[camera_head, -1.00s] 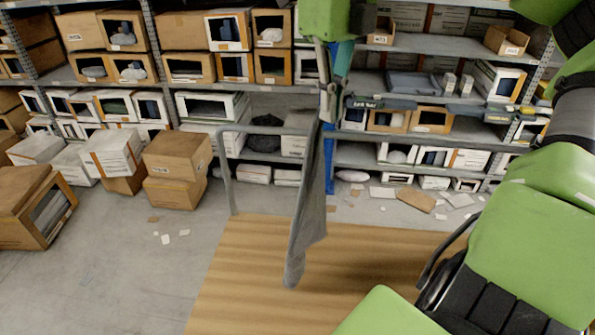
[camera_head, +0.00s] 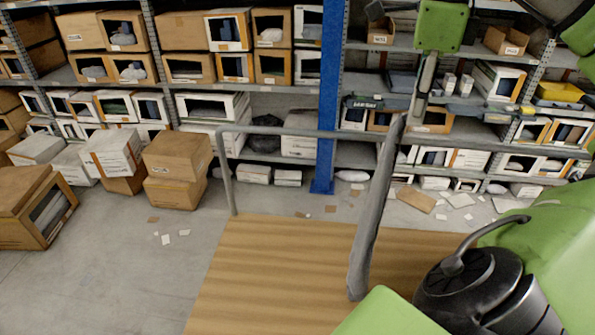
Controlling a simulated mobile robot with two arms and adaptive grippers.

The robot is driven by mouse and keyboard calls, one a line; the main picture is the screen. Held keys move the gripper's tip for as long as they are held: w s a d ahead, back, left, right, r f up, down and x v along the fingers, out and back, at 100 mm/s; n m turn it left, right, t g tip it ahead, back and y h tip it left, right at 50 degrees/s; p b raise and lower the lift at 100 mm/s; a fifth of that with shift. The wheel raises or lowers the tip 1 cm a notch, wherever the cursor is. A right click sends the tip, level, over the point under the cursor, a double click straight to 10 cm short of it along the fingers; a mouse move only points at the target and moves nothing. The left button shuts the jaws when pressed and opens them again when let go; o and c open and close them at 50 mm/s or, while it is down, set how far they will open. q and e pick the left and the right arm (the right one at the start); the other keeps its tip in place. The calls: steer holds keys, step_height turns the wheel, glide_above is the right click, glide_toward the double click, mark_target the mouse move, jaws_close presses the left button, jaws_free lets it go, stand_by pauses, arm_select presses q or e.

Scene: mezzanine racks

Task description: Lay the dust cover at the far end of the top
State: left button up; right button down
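The dust cover (camera_head: 372,225) is a grey cloth hanging in a long, narrow, nearly upright fold, leaning a little. My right gripper (camera_head: 412,112) points down at the upper right and is shut on the cover's top end; its fingers show almost edge-on. The cover's lower end hangs in front of the wooden top (camera_head: 265,285); I cannot tell if it touches. The top's right part is hidden behind the cover and my own arm. My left gripper is not in view.
A grey metal rail (camera_head: 228,185) stands at the top's far edge, with its bar running right behind the cover. A blue post (camera_head: 327,100) and racks of boxes stand beyond. Cardboard boxes (camera_head: 175,170) are on the floor at left. The visible top is bare.

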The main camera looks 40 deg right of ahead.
steer(key=s+d+f+n, duration=0.2)
steer(key=s+d+n, duration=0.1)
steer(key=s+d, duration=0.45)
steer(key=w+a+f, duration=1.2)
steer(key=a+f, duration=0.2)
steer(key=f, duration=0.2)
steer(key=w+a+f, duration=1.2)
steer(key=a+f, duration=0.2)
steer(key=f, duration=0.3)
steer(key=w+a+f, duration=1.2)
steer(key=a+f, duration=0.2)
steer(key=f, duration=0.3)
steer(key=shift+w+a, duration=0.15)
steer(key=shift+w, duration=0.25)
steer(key=c, duration=1.9)
jaws_free()
steer(key=shift+r, duration=0.1)
